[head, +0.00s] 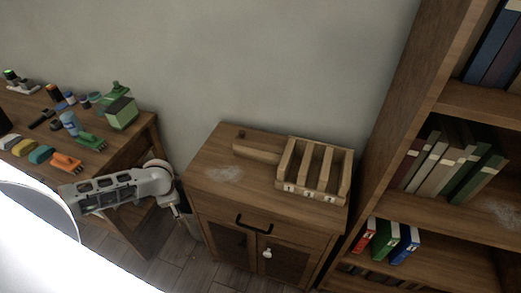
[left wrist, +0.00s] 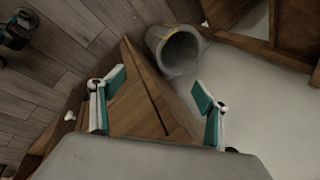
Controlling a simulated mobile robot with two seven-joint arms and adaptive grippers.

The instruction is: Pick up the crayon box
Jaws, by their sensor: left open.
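I cannot pick out a crayon box with certainty. A green box-like item (head: 121,112) stands at the back right of the left table, among small coloured things. A wooden holder (head: 313,168) with upright slots and small labels on its front stands on the low cabinet (head: 215,186). My left gripper (head: 180,211) hangs beside the cabinet's left side, in the gap by the table. In the left wrist view my left gripper (left wrist: 160,92) is open and empty, with the brown wooden cabinet (left wrist: 140,112) beyond its fingers. My right gripper is not in view.
The left table (head: 135,140) holds several coloured items, including an orange one (head: 66,162). A long wooden block (head: 257,151) lies on the cabinet beside the holder. A bookshelf (head: 400,95) stands at the right. A grey bin (left wrist: 178,52) stands near the cabinet.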

